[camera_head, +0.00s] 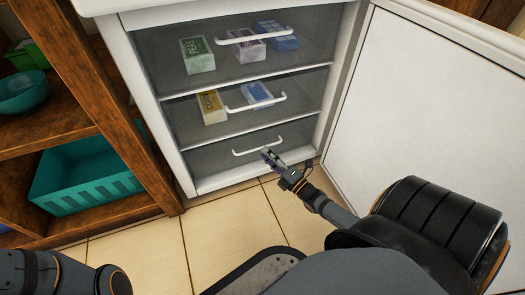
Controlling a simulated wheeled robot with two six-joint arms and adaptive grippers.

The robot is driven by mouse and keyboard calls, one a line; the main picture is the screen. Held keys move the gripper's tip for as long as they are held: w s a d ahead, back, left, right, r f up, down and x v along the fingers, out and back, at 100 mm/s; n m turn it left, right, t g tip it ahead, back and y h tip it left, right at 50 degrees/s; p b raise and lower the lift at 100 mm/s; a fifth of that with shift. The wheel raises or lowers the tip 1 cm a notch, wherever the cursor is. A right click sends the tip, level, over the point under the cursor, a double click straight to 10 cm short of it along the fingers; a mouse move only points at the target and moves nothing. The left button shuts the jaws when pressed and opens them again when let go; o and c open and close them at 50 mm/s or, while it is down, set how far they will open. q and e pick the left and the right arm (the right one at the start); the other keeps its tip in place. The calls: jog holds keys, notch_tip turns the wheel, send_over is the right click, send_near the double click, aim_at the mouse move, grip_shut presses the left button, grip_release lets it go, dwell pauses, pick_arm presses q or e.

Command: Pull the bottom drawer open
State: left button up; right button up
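The bottom drawer (213,161) is a grey see-through front at the foot of a white cabinet. It appears closed and empty. Its white bar handle (243,153) runs across the front. My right gripper (266,153) is at the right part of this handle, with its tips overlapping it in the picture. I cannot tell whether the fingers are around the handle or only in front of it, nor whether they are open or shut. My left arm shows at the lower left, but its gripper is out of view.
Two upper drawers hold several boxes, among them a green one (196,55) and a yellow one (211,107). The cabinet door (430,95) stands open at the right. Wooden shelving (125,110) with a teal basket (75,190) is close on the left. Tiled floor (228,215) before the drawer is clear.

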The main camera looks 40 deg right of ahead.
jog(key=shift+b+x, duration=0.5)
jog(key=shift+x, duration=0.95)
grip_shut()
